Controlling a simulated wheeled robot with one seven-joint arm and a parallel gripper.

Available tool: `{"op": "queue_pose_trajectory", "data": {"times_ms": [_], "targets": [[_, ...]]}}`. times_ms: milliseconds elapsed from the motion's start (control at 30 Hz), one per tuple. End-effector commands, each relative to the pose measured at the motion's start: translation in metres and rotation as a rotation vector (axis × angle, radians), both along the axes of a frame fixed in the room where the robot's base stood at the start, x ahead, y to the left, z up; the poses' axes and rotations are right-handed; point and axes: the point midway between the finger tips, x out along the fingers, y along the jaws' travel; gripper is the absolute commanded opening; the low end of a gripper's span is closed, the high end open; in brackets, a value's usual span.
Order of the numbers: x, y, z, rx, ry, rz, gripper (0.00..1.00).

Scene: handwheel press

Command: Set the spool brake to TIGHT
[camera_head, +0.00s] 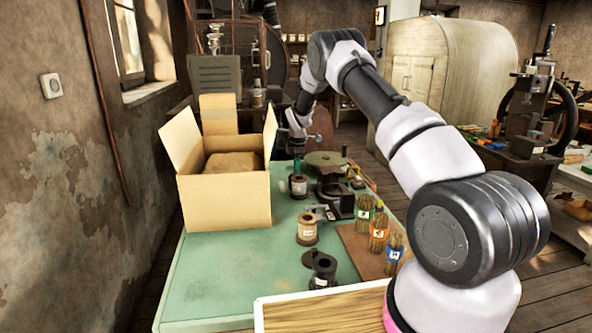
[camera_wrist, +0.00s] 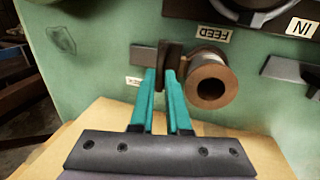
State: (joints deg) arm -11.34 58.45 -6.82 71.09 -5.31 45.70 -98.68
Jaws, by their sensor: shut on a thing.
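The spool brake shows in the wrist view as a dark upright tab (camera_wrist: 170,62) on a flat grey bar (camera_wrist: 145,54). My gripper (camera_wrist: 167,82) has its teal fingers shut on this tab, one on each side; it also shows in the head view (camera_head: 297,166), small and partly unclear. A copper-brown spool (camera_wrist: 208,80) stands just right of the tab in the wrist view, and the same spool shows in the head view (camera_head: 298,188). A small white label (camera_wrist: 133,82) lies left of the fingers; its word is too small to read.
A FEED label (camera_wrist: 212,35) and an IN label (camera_wrist: 301,27) appear upside down in the wrist view. An open cardboard box (camera_head: 226,197) stands close left of my gripper. Another spool (camera_head: 307,229) and several bundles (camera_head: 378,232) stand nearer on the green table (camera_head: 215,275).

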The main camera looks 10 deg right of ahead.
Motion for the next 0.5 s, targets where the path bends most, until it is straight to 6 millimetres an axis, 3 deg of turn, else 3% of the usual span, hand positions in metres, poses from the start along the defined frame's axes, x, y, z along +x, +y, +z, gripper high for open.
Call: {"op": "queue_pose_trajectory", "data": {"times_ms": [233,267,300,333,500], "targets": [[-0.0034,0.0002,-0.0013,0.002,0.010,-0.003,0.00],[-0.0035,0.0002,-0.0014,0.002,0.010,-0.003,0.22],[-0.0035,0.0002,-0.0015,0.002,0.010,-0.003,0.37],[-0.0034,0.0002,-0.0015,0.002,0.010,-0.003,0.45],[-0.0028,0.0003,-0.0014,0.001,0.008,-0.002,0.45]]}}
